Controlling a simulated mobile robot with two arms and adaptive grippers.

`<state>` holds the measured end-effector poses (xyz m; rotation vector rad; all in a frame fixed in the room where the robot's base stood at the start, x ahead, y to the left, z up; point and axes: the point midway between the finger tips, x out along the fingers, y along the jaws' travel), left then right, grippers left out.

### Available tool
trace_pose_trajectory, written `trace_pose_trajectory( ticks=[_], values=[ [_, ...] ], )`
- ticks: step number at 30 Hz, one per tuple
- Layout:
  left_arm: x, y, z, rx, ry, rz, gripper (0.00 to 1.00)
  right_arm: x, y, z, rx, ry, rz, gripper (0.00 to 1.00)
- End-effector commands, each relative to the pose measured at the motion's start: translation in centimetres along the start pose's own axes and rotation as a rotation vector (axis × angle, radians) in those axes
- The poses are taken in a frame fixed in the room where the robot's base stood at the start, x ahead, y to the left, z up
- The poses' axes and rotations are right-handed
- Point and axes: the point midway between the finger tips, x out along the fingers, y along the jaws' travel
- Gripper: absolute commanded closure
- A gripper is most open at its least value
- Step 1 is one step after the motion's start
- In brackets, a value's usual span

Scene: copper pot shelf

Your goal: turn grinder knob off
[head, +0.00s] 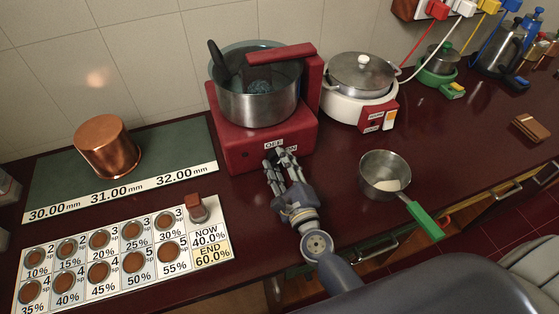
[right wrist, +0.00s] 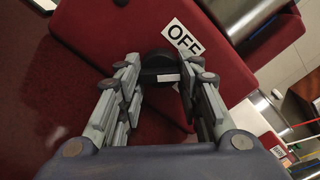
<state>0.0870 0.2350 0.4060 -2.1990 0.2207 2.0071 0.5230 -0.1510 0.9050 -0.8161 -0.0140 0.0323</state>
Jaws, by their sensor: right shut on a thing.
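The grinder (head: 235,140) is a red machine with a steel bowl and a red arm over it, standing mid-counter against the tiled wall. Its black knob (right wrist: 160,62) sits on the red front panel beside a white OFF label (right wrist: 183,37). A white mark shows on the knob. My left gripper is not in view.
A small pan (head: 383,168) with a green handle lies right of my right arm. A white cooker (head: 350,108) with a lid stands right of the grinder. A copper pot (head: 108,148) stands on a green mat at left, behind a board of copper discs (head: 210,255).

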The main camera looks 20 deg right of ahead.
Motion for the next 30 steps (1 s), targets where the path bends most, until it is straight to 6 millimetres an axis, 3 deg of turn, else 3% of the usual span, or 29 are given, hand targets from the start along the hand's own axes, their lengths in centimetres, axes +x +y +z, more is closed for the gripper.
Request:
trace_pose_trajectory(
  ticks=[18,30],
  values=[
    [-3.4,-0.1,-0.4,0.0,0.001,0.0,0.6,0.0,-0.4,0.2,-0.553,0.0,-0.001,0.91],
    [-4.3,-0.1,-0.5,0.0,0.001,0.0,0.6,0.1,-0.4,0.2,-0.741,-0.001,-0.002,0.91]
  ],
)
